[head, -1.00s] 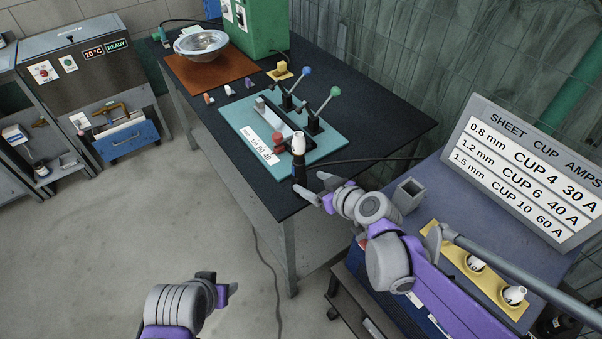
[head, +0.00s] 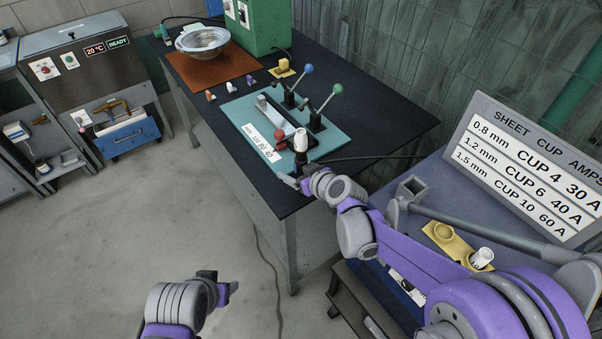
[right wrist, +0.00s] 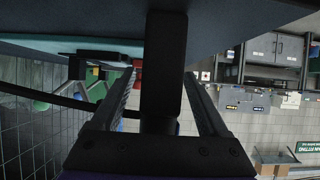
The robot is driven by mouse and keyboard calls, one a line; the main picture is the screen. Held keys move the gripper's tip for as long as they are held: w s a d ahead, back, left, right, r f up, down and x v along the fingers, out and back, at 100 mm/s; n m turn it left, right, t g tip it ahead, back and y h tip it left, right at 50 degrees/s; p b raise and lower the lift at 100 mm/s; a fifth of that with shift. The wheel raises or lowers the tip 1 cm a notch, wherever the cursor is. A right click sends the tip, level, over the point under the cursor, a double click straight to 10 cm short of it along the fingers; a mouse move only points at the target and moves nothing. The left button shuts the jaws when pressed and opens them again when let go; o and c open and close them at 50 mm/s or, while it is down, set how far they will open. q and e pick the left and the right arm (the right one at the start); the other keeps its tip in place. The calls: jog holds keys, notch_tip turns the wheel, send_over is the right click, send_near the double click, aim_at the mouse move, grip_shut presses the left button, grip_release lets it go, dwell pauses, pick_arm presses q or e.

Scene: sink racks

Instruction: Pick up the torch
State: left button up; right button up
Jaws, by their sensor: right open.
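The torch, a black handle (head: 301,160) with a white cup (head: 300,143) on top, stands upright by the front edge of the dark workbench. In the right wrist view the black handle (right wrist: 163,65) runs between the two fingers. My right gripper (head: 293,181) is open around the lower handle, with a finger on each side (right wrist: 165,95). In the head view the wrist partly hides the handle's lower end. My left gripper (head: 226,290) is low in the head view, over the floor and far from the torch; its jaw opening is unclear.
A teal board (head: 240,113) with two lever clamps lies just behind the torch. A cable (head: 365,160) runs right from there. A side cart (head: 445,195) carries a yellow cup holder (head: 437,243), a grey square cup (head: 411,188) and a cup-amps sign (head: 530,165).

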jog(key=shift+c, duration=0.3)
grip_shut()
dwell(1.1)
